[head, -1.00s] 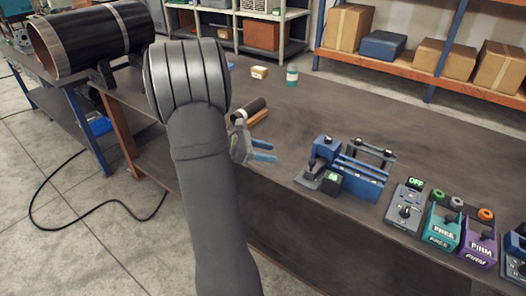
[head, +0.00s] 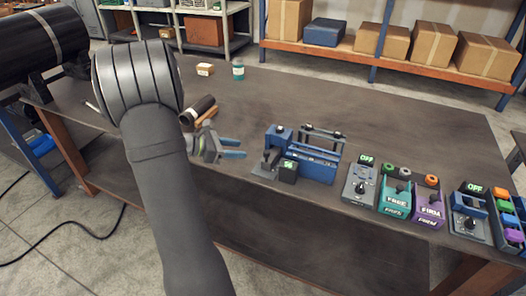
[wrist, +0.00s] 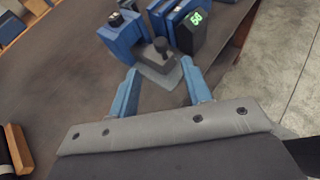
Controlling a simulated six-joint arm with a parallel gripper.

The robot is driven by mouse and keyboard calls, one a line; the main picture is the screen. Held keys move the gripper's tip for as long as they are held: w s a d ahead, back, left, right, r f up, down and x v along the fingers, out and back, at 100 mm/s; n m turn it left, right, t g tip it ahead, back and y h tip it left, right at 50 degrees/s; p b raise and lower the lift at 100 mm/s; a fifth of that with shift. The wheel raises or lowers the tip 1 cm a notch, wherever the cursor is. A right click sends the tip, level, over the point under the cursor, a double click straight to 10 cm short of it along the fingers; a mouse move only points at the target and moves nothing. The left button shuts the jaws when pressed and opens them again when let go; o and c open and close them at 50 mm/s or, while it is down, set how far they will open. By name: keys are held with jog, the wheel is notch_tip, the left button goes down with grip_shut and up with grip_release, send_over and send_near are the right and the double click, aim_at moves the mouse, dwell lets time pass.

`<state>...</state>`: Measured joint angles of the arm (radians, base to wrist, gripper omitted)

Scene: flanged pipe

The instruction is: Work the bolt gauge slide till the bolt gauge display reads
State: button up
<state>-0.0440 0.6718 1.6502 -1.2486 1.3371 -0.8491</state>
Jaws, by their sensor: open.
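The bolt gauge is a blue device (head: 318,163) on the bench, right of my gripper in the head view. It also shows at the top of the wrist view (wrist: 122,36). Its display (wrist: 196,18) is a dark block with green digits that look like 58. The slide appears to be the dark round-topped knob (wrist: 161,46) on a grey plate beside the blue body. My gripper (head: 241,148) is open and empty, its blue fingers pointing at the knob. In the wrist view the fingertips (wrist: 159,70) lie either side of the grey plate, short of the knob.
Right of the gauge stand a grey switch box (head: 360,187), a teal box (head: 396,200), a purple box (head: 429,206) and more control units. A dark cylinder on an orange-brown block (head: 203,112) lies behind my gripper.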

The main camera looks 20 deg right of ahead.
aim_at(266, 151)
jog(key=x, duration=1.1)
jog(key=shift+d+f, duration=0.1)
jog(key=shift+d, duration=0.25)
jog(key=shift+c, duration=0.5)
jog(key=shift+w, duration=0.1)
grip_shut()
